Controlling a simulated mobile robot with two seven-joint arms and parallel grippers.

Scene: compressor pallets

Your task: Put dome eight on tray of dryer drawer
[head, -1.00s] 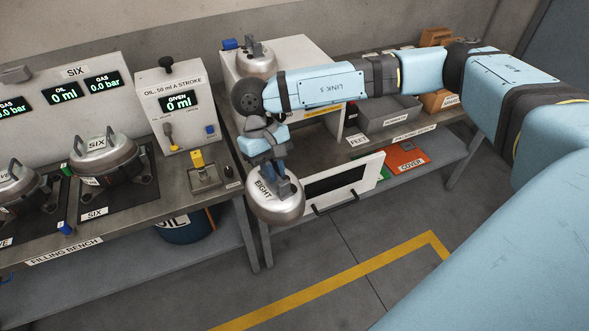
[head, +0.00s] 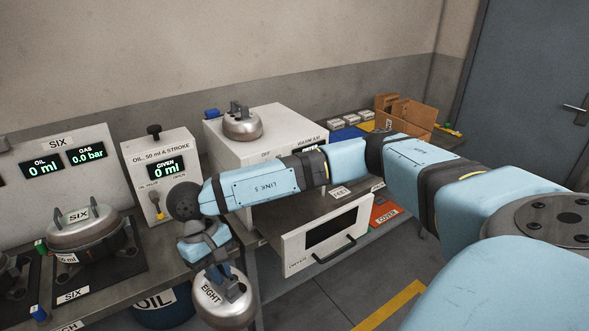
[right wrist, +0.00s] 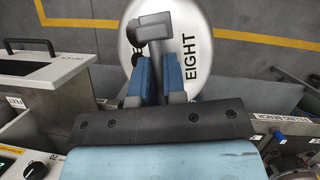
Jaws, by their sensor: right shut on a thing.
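Dome eight (head: 222,303), a silver rounded cover marked EIGHT, hangs from my right gripper (head: 228,288). The gripper is shut on the handle on its top. In the right wrist view the dome (right wrist: 190,75) shows below the blue fingers (right wrist: 160,78). The dryer is a white box (head: 250,155) on the bench. Its drawer front (head: 305,247), with a dark window and a handle, stands out from the box, right of the dome. My arm hides part of the drawer, and I cannot clearly make out its tray. The dome is apart from the drawer. My left gripper is not in view.
Another silver dome (head: 242,126) sits on top of the dryer. Dome SIX (head: 80,232) is on the filling bench at left, beside the oil unit (head: 165,185). An OIL drum (head: 160,308) stands below. Open floor (head: 310,305) lies in front of the drawer.

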